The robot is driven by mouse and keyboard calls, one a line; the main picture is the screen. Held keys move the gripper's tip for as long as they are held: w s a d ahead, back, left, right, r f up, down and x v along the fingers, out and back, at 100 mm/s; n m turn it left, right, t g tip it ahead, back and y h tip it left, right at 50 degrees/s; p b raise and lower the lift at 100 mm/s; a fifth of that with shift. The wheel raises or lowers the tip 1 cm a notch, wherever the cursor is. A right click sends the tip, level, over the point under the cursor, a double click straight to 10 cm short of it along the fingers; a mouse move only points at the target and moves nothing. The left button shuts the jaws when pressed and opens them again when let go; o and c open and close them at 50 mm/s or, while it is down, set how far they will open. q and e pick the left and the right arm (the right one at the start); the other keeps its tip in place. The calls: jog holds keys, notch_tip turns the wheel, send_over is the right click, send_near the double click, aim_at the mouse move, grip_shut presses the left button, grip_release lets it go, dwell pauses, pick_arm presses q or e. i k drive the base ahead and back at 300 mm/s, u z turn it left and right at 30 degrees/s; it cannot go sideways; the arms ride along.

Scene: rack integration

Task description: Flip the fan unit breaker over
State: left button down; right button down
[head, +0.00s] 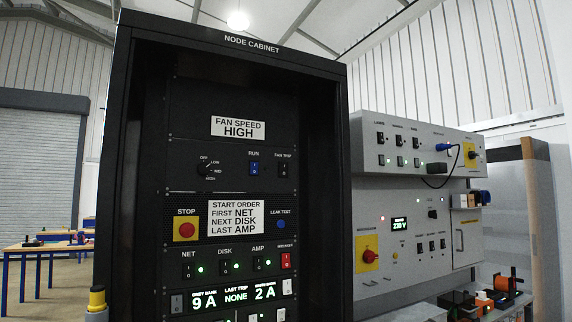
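The black node cabinet (122,180) stands open in front of me. Its upper panel is the fan unit, with a "FAN SPEED HIGH" label (238,128), a black rotary knob (205,170), a blue RUN rocker (254,169) and a black rocker marked FAN TRIP (284,170). I cannot tell which way the FAN TRIP rocker is set. A red rocker (286,260), marked BREAKER, sits lower on the right of the NET, DISK and AMP row. Neither of my grippers is in view.
A red stop button (186,230) and a blue leak test button (281,224) lie between the panels. A display (235,298) reads 9 A, NONE, 2 A. A grey control panel (373,210) stands right of the cabinet, with loose items on a bench (420,312) below.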

aim_at(284, 166)
jog(key=z, duration=1.05)
jog(key=i, duration=1.9)
jog(key=u, duration=0.65)
